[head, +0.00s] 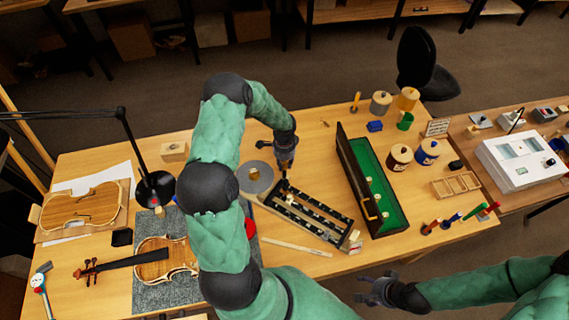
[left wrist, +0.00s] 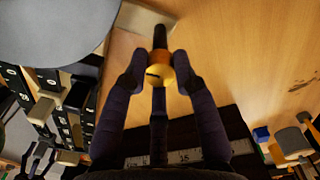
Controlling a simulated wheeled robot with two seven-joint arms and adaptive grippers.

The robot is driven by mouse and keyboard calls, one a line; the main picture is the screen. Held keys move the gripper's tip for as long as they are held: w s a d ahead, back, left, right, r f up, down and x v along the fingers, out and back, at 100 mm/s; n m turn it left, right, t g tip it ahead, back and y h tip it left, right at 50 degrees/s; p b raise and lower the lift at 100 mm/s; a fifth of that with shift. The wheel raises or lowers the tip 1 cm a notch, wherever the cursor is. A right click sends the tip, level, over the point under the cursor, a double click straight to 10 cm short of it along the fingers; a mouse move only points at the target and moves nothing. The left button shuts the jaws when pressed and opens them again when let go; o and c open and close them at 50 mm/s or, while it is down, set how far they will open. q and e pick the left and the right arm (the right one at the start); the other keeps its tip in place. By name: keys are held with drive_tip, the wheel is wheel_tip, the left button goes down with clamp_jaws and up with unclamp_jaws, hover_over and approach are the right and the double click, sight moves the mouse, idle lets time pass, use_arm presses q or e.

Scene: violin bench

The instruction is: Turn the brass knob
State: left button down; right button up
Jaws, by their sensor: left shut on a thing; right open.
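The brass knob (left wrist: 159,74) shows in the left wrist view as a small round yellow piece with a dark slot and an orange part behind it. My left gripper (left wrist: 160,68) has a finger on each side of it and is shut on it. In the head view my left gripper (head: 286,168) reaches down at the upper left end of a long black-framed device (head: 306,214), beside a grey disc (head: 254,177). The knob is hidden there by the gripper. My right gripper (head: 374,291) is open and empty, in front of the bench's near edge.
A green-lined open case (head: 372,187) stands right of the device. A violin (head: 166,260) lies on a grey mat, and a black lamp (head: 155,187) stands behind it. Jars (head: 399,157) and tools stand further right. A pale wooden strip (head: 296,247) lies in front of the device.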

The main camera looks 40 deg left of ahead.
sight(284, 164)
use_arm(q)
drive_tip(key=shift+m, duration=0.7)
drive_tip(key=c, duration=1)
unclamp_jaws()
wheel_tip(284, 164, up, 12)
drive_tip(key=shift+s, duration=0.1)
